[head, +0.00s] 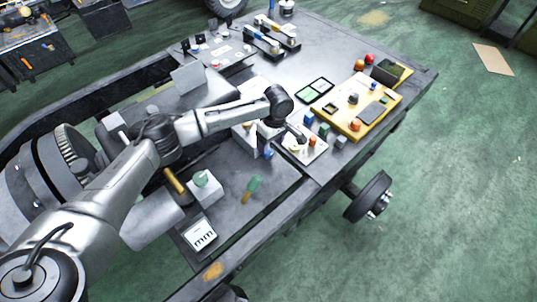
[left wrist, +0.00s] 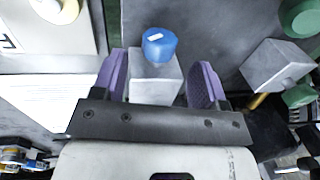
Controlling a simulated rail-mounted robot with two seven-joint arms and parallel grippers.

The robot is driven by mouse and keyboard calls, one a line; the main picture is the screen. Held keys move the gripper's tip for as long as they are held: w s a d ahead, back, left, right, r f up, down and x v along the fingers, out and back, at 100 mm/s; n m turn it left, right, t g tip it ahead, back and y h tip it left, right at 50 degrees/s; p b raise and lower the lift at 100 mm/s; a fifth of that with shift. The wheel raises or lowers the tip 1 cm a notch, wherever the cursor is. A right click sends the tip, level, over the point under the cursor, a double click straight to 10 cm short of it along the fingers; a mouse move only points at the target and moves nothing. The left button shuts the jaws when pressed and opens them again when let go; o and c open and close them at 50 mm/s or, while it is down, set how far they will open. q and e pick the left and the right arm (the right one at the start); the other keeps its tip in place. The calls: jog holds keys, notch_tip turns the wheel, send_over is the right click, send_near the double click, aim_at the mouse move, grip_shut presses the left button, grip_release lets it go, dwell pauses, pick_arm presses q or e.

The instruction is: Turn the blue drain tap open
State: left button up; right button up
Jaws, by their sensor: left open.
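The blue drain tap (left wrist: 159,44) is a round blue knob with a small white mark, on top of a pale grey block (left wrist: 152,80). In the left wrist view it lies just beyond and between the two purple finger pads of my left gripper (left wrist: 158,82). The gripper is open, with a gap on each side of the block; I cannot tell whether either pad touches it. In the head view a small blue part of the tap (head: 268,153) shows below my left wrist, and the fingers are mostly hidden. My right gripper is not in view.
A green knob on a white block (head: 205,190) stands nearby, with a green-handled tool (head: 252,186) beside it. A small panel (head: 315,148) with coloured pieces stands close to my left wrist.

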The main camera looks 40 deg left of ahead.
aim_at(269, 150)
pick_arm(q)
jog(key=shift+s+f+b, duration=0.25)
jog(key=shift+f+b, duration=0.1)
jog(key=shift+f, duration=0.9)
jog(key=shift+s+f+b, duration=0.2)
jog(key=shift+f+b, duration=0.1)
jog(key=shift+f, duration=0.9)
jog(key=shift+c, duration=0.2)
